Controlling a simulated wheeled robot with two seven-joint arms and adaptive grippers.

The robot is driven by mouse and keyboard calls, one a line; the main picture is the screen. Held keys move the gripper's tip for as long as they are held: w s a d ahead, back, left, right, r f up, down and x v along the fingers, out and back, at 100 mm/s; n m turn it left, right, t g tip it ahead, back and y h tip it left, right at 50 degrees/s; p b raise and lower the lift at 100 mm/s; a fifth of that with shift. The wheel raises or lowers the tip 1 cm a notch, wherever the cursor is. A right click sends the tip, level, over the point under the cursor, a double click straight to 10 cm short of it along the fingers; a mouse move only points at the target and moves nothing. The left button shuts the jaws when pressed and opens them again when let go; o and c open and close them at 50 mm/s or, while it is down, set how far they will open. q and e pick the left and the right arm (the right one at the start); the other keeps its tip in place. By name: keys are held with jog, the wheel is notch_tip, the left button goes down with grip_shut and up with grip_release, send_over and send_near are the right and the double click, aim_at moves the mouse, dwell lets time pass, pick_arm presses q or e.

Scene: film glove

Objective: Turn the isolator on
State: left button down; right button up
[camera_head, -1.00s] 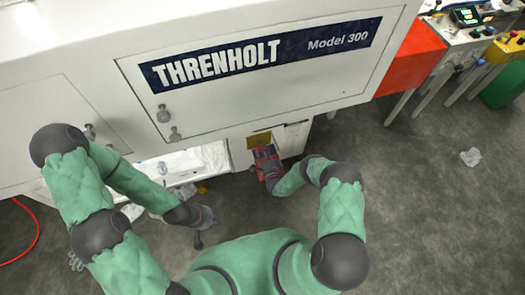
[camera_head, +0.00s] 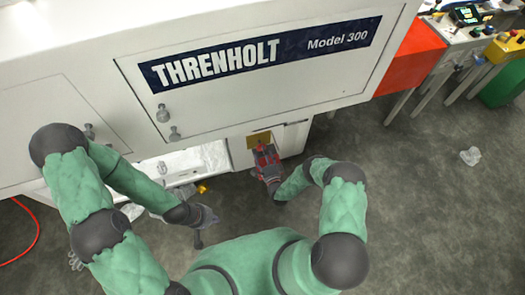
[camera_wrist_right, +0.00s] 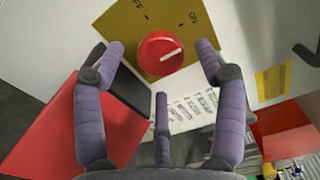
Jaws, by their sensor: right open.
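The isolator is a red round knob (camera_wrist_right: 161,53) on a yellow plate (camera_wrist_right: 125,24) marked OFF and ON, at the top of the right wrist view. A white line on the knob points to the right and slightly up, below the ON mark. My right gripper (camera_wrist_right: 160,60) is open, with one finger on each side of the knob and a third below it. I see no clear contact. In the head view my right gripper (camera_head: 266,155) is in front of the yellow plate (camera_head: 259,139) and hides the knob. My left gripper (camera_head: 204,217) hangs low by the machine; its fingers are unclear.
The white THRENHOLT machine (camera_head: 215,110) fills the upper head view. An open bay (camera_head: 190,162) lies left of the yellow plate. A red box (camera_head: 412,62) is at the right. A red cable (camera_head: 36,235) lies at the left. The floor at the right is mostly clear.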

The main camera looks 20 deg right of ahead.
jog(key=s, duration=0.9)
jog(key=shift+s+d, duration=0.15)
jog(key=shift+s, duration=0.1)
jog(key=a+r+n+g+y+p, duration=0.2)
jog(key=a+r+n+g+p, duration=0.25)
jog(key=n+g, duration=0.4)
jog(key=s+a+r+n+g+y+p, duration=0.1)
jog(key=s+a+r+n+g+p, duration=0.2)
jog(key=s+r+n+g, duration=0.4)
jog(key=s+r+g, duration=0.2)
jog(key=s+r, duration=0.7)
jog(key=s, duration=0.2)
jog(key=shift+s+a+r, duration=0.2)
jog(key=shift+s+r, duration=0.05)
jog(key=shift+s, duration=0.05)
